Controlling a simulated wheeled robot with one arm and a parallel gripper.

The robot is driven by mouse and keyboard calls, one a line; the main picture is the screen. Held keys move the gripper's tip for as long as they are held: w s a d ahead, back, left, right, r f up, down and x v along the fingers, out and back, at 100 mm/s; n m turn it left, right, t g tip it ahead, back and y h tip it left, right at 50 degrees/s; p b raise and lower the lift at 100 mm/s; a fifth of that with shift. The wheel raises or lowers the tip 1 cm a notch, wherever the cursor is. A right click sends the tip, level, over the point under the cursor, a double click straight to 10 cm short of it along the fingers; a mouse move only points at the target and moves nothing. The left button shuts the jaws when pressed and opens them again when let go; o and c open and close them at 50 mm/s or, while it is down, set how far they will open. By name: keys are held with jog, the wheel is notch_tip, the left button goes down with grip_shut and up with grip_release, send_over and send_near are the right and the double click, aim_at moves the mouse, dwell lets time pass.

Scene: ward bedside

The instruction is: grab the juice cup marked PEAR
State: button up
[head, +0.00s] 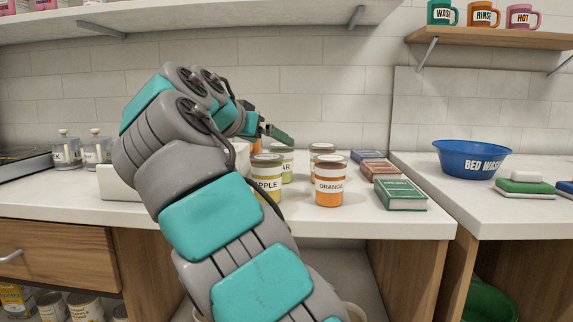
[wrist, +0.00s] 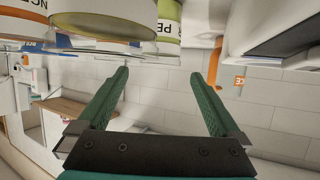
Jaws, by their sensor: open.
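The juice cup marked PEAR (head: 288,167) stands on the counter, partly hidden behind the cup marked APPLE (head: 266,187); only the end of its name shows. In the wrist view, the PEAR cup (wrist: 168,28) is at the top edge, with its green label upside down and cut off. My gripper (head: 280,136) is open, just above and behind the cups in the head view. In the wrist view, the space between my fingers (wrist: 161,75) is empty, and the PEAR cup is apart from both fingertips.
The cup marked ORANGE (head: 329,186) stands to the right, with another cup (head: 321,150) behind it. Several books (head: 400,194) lie farther right. A blue basin (head: 472,160) sits on the right counter. In the wrist view, a large cup (wrist: 105,18) is close at the upper left.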

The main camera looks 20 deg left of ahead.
aim_at(279, 146)
jog(key=x, duration=0.4)
jog(key=shift+w+f, duration=0.25)
jog(key=shift+f, duration=0.1)
jog(key=shift+c, duration=0.2)
jog(key=c, duration=1.4)
